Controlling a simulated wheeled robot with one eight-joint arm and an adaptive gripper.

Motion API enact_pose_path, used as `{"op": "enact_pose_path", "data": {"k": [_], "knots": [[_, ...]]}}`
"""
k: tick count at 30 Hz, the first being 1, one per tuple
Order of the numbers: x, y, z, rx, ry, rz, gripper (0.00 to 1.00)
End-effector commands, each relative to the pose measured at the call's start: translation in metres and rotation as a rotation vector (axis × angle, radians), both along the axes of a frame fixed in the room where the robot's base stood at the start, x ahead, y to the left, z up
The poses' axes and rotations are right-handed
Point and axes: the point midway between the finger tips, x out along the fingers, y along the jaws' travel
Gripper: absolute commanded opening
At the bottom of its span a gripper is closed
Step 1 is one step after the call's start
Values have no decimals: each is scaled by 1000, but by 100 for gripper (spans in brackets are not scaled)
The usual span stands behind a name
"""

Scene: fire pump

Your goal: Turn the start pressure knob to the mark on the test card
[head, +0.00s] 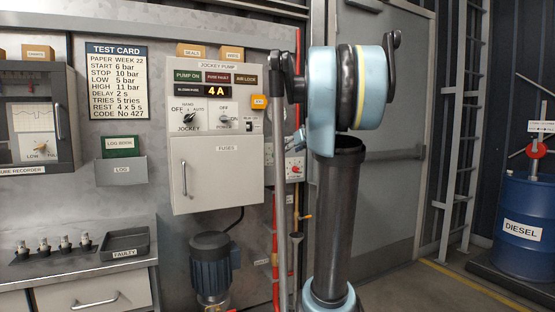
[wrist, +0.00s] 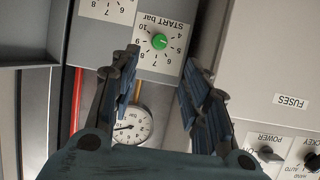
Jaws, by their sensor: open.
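The test card (head: 117,80) hangs on the wall at upper left in the head view; it reads START 6 bar. The start pressure knob (wrist: 159,41) is a small green round knob on a white plate marked START bar, with numbers from 4 to 10 around it. The plate appears upside down in the wrist view. Which number the knob points to is too small to tell. My gripper (wrist: 160,72) is open and empty, its fingers spread to either side below the knob in the picture, apart from it. In the head view my arm hides the knob and gripper.
A round pressure gauge (wrist: 133,127) sits below the knob plate in the wrist view. The jockey pump cabinet (head: 216,178) protrudes beside it, with its FUSES door and switches. A second dial plate (wrist: 107,8) is cut off at the top. Red pipes (head: 275,252) run nearby.

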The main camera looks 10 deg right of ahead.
Motion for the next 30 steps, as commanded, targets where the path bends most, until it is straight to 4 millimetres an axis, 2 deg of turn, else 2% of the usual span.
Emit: {"op": "enact_pose_path", "data": {"k": [21, 30], "knots": [[92, 31, -40, 1, 1, 3, 43], [120, 40, -53, 0, 1, 1, 43]]}}
